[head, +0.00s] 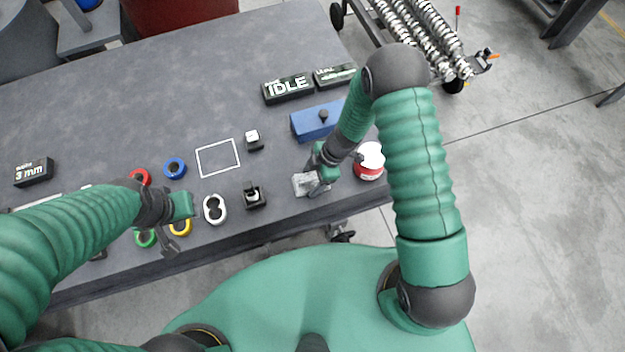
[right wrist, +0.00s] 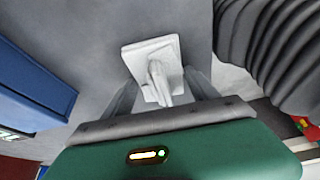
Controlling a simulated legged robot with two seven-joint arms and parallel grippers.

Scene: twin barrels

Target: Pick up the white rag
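The white rag (head: 305,184) is a small folded cloth near the table's front edge, left of the red-and-white tin. In the right wrist view the rag (right wrist: 150,55) shows as a flat square with a raised fold in its middle. My right gripper (head: 318,183) is at the rag, pointing down.
The red-and-white tin (head: 370,160) stands close right of the right gripper. A blue box (head: 313,122) with a dark knob lies behind it. A black holder (head: 254,195) and a white two-hole piece (head: 214,209) lie left of the rag. The table's back middle is clear.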

